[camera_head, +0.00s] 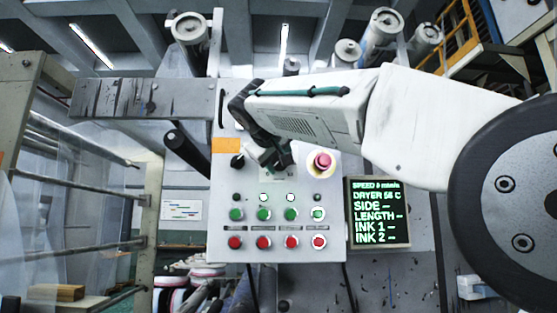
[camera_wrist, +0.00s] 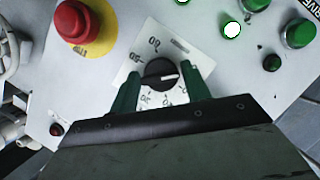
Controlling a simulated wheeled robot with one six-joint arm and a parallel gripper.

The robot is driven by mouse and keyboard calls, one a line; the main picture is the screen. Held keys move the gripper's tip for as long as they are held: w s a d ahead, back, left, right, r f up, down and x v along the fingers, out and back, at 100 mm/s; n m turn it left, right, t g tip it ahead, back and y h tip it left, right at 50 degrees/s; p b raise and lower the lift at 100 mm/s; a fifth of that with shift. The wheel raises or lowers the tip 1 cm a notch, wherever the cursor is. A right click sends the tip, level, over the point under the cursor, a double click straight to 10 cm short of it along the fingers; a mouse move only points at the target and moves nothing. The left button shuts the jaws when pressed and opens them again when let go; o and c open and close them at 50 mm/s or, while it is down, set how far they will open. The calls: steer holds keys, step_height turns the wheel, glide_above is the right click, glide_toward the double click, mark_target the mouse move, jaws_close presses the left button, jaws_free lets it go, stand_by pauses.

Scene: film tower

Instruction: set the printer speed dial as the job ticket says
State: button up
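The speed dial is a black round knob (camera_wrist: 161,74) with a white pointer line, on a white scale plate (camera_wrist: 172,38) with numbers around it. In the wrist view the line lies nearly level, its right end by the right finger; the numbers there are partly covered. My gripper (camera_wrist: 161,70) has its green fingers on either side of the knob, with narrow gaps, so it looks open. In the head view my gripper (camera_head: 273,160) covers the dial. The display (camera_head: 378,212) reads SPEED, apparently 0 m/min, and DRYER 56 C. I cannot identify a job ticket.
A red stop button (camera_head: 323,162) on a yellow ring sits right of my gripper. Green (camera_head: 236,214) and red buttons (camera_head: 235,242) line the panel below. A black knob (camera_head: 237,161) and blank-looking orange label (camera_head: 226,145) are to the left. A white sheet (camera_head: 183,210) hangs behind.

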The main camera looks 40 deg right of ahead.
steer(key=c, duration=0.5)
steer(key=shift+m, duration=0.3)
steer(key=m+t+y, duration=0.2)
steer(key=m, duration=0.4)
steer(key=m+t+y, duration=0.3)
steer(key=m, duration=0.3)
steer(key=m+t+y, duration=0.2)
steer(key=m, duration=0.4)
steer(key=shift+s+d+f+m+t+y, duration=0.2)
steer(key=shift+d+f+m+t+y, duration=0.1)
steer(key=shift+d+t, duration=0.1)
steer(key=shift+r+m, duration=0.1)
steer(key=shift+m, duration=0.2)
stand_by(0.4)
steer(key=o, duration=1)
steer(key=shift+a, duration=0.1)
